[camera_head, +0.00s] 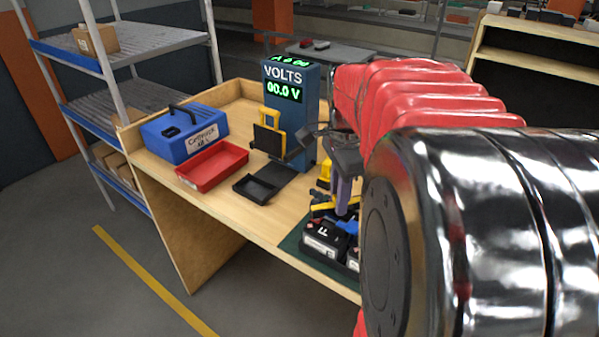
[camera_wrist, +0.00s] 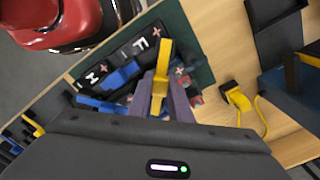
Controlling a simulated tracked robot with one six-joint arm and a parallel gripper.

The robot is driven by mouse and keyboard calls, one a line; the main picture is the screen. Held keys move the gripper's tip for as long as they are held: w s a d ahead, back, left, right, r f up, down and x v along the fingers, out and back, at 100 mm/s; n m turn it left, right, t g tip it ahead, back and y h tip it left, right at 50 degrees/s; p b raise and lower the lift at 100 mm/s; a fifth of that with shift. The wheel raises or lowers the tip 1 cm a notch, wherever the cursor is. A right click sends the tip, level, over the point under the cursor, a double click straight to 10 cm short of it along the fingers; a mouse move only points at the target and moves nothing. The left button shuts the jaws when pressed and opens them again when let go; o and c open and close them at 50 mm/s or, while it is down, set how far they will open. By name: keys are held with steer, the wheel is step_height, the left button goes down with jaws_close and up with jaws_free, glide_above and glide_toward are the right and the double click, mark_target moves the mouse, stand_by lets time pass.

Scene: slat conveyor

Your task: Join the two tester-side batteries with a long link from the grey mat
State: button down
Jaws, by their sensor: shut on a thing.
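My gripper (camera_wrist: 163,88) is shut on a yellow link (camera_wrist: 162,62), which stands out past the fingertips over the batteries. In the head view my gripper (camera_head: 344,190) is above the near end of the bench, partly behind my arm. Black batteries (camera_wrist: 138,47) with white letters and red plus marks sit together on a dark green mat (camera_wrist: 184,24). They also show in the head view (camera_head: 326,240). Blue links (camera_wrist: 121,76) lie across some battery tops. Whether the held link touches a battery is unclear. The blue tester (camera_head: 306,115) reads 00.0 V.
A red tray (camera_head: 212,166), a blue case (camera_head: 184,132) and a small black tray (camera_head: 256,188) stand on the bench's left. A yellow plug (camera_wrist: 238,98) with a cord lies beside the mat. More blue and yellow links (camera_wrist: 14,142) show at the wrist view's left edge.

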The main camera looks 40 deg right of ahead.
steer(key=shift+f, duration=0.8)
steer(key=c, duration=1.5)
jaws_free()
steer(key=shift+c, duration=0.2)
steer(key=shift+r, duration=0.1)
step_height(320, 180, up, 14)
steer(key=shift+f, duration=0.25)
